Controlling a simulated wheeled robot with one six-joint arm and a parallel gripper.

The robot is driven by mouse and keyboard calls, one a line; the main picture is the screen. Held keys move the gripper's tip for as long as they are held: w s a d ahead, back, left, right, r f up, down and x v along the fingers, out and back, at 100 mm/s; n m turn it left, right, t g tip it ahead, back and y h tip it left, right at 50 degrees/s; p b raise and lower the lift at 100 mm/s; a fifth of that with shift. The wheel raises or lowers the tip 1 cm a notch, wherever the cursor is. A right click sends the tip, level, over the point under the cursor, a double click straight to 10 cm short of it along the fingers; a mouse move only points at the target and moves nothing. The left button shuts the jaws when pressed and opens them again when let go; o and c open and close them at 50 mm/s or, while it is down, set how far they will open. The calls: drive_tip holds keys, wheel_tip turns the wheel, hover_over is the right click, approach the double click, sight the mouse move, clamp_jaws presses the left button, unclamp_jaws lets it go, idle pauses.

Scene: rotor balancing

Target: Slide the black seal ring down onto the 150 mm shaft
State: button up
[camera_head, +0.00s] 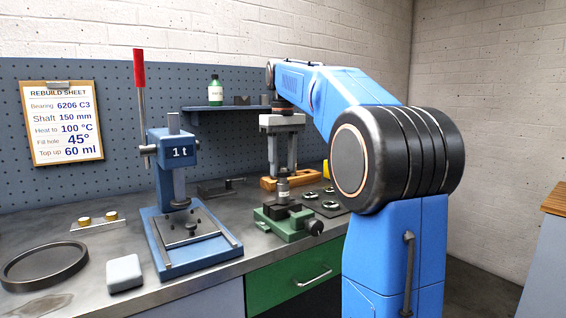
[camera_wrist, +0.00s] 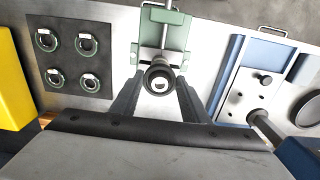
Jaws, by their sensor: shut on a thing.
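My gripper (camera_head: 282,170) points straight down over the green vise (camera_head: 275,222) on the bench. Its two fingers are shut on the black seal ring, a dark round band that shows between the fingertips in the wrist view (camera_wrist: 147,84). A metal shaft (camera_head: 283,189) stands upright in the vise directly below the gripper. In the wrist view a pale shaft end (camera_wrist: 159,84) shows inside the dark ring, so the two look nearly in line. I cannot tell whether the ring is around the shaft or just above it.
A dark mat (camera_wrist: 80,31) with several bearings lies beside the vise. A blue press (camera_head: 170,150) marked 1 t stands to the left, with a white block (camera_head: 124,273) and a dark round tray (camera_head: 43,282) beyond. A wooden block (camera_head: 268,184) lies behind the vise.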

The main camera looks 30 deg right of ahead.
drive_tip(key=shift+f, duration=0.6)
drive_tip(key=shift+f, duration=0.4)
drive_tip(key=o, duration=1.1)
drive_tip(key=shift+c, duration=0.2)
drive_tip(key=shift+c, duration=0.4)
drive_tip(key=shift+r, duration=4.5)
